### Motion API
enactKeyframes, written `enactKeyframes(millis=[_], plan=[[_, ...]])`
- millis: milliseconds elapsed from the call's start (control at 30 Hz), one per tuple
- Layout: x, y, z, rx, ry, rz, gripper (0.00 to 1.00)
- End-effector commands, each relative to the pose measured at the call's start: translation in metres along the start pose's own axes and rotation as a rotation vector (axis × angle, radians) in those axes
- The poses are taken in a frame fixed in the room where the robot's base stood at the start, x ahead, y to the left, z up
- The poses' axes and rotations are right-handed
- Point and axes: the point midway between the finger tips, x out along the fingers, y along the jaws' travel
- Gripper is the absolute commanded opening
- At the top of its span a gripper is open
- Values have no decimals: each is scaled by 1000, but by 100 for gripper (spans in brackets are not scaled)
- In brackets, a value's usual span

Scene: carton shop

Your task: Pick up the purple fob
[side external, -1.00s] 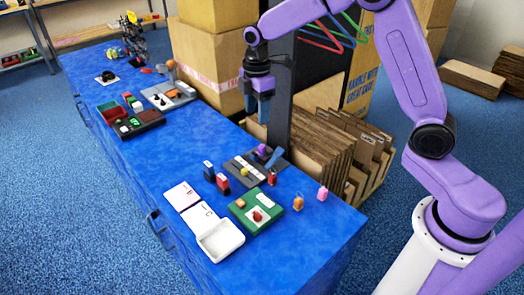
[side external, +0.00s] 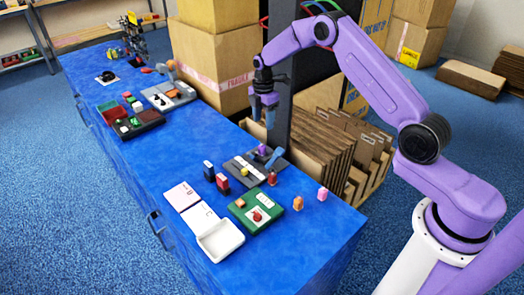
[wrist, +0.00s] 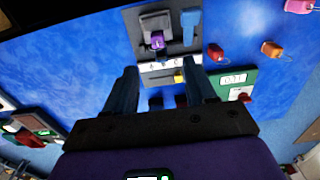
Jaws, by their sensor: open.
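The purple fob (side external: 262,149) is small and sits at the far side of a dark grey board (side external: 238,166), beside a blue piece (side external: 274,158). In the wrist view the purple fob (wrist: 157,40) shows in front of a grey block, beyond the fingertips and a little left of the midpoint between them. My gripper (side external: 263,120) hangs above the table, fingers pointing down, over the far side of the board and clear of it. In the wrist view my gripper (wrist: 163,74) has its two blue fingers wide apart with nothing between them.
A red fob (side external: 272,178), an orange fob (side external: 298,202) and a pink fob (side external: 322,194) stand near the board. A green board (side external: 248,220), white tray (side external: 220,241) and two upright blocks are nearer. Cartons (side external: 215,60) and cardboard sheets (side external: 325,150) stand behind the table.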

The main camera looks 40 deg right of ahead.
Motion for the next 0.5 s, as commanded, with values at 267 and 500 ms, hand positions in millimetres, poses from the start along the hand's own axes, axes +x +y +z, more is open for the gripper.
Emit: enactKeyframes(millis=[267,500], plan=[[49,0,0,1,0,-2,55],[63,1,0,1,0,1,55]])
